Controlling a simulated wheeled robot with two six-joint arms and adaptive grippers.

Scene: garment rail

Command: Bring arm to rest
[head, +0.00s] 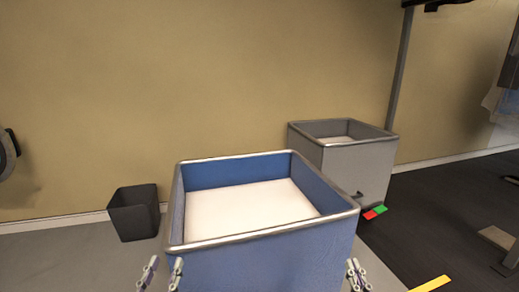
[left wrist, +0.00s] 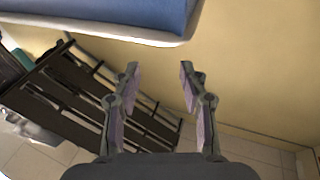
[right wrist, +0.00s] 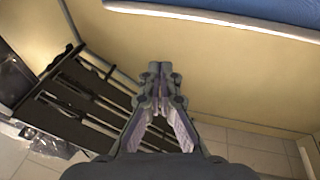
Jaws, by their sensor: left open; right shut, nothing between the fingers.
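My left gripper (head: 161,274) shows at the bottom edge of the head view, in front of the blue bin's left side. In the left wrist view its two fingers (left wrist: 160,72) stand apart with nothing between them. My right gripper (head: 357,275) shows at the bottom edge of the head view, by the blue bin's right side. In the right wrist view its fingertips (right wrist: 160,70) meet and hold nothing. I cannot tell whether either gripper touches the bin. The arms are mostly out of the head view.
A blue bin (head: 270,237) with a metal rim and white inside bottom stands directly ahead. A grey bin (head: 350,170) stands behind it to the right. A small dark bin (head: 134,213) is at the left by the wall. A rail post (head: 400,70) rises at the right, with hanging cloth (head: 504,105) beyond.

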